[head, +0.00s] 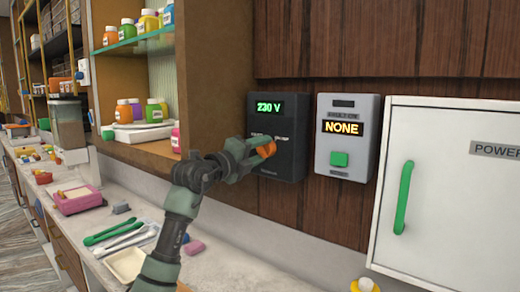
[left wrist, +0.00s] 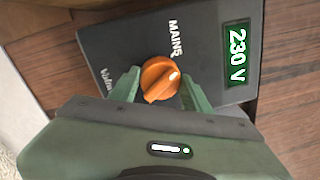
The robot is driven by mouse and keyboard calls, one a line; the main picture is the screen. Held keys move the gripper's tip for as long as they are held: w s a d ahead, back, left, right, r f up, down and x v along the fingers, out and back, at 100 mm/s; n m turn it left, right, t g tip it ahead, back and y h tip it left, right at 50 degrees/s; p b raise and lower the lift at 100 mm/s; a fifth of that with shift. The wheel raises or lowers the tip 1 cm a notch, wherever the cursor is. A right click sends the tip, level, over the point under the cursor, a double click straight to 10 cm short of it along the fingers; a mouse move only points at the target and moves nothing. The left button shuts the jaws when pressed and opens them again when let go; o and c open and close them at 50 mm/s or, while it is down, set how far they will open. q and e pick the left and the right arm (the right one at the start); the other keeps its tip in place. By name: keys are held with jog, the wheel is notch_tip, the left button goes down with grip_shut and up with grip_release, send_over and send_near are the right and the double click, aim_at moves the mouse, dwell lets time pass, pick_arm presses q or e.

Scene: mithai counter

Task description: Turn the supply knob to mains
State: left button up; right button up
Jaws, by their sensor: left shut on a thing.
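The supply knob is orange, on a dark panel (head: 290,165) with a green "230 V" readout (head: 269,106). In the head view the knob (head: 266,148) shows at my left gripper's fingertips. In the left wrist view the knob (left wrist: 160,78) sits between the two green fingers. The word "MAINS" (left wrist: 176,39) is printed above the knob in that view. My left gripper (head: 260,149) is shut on the knob; it also shows in the left wrist view (left wrist: 160,88). My right gripper is in neither view.
A grey box (head: 346,108) reading "NONE" with a green button (head: 340,159) is to the right of the panel. Beyond it is a white power cabinet (head: 460,220) with a green handle (head: 404,197). Shelves with jars (head: 128,110) stand left. The counter below holds tongs (head: 115,232) and trays.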

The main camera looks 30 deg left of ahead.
pick_arm(q)
jog(key=shift+n+p, duration=0.4)
jog(key=shift+n, duration=0.8)
jog(key=o, duration=1.4)
jog(key=shift+c, duration=0.2)
jog(key=s+b, duration=0.3)
jog(key=s, duration=0.4)
jog(key=shift+s+a+f, duration=0.25)
jog(key=shift+s+a, duration=0.05)
jog(key=shift+s, duration=0.1)
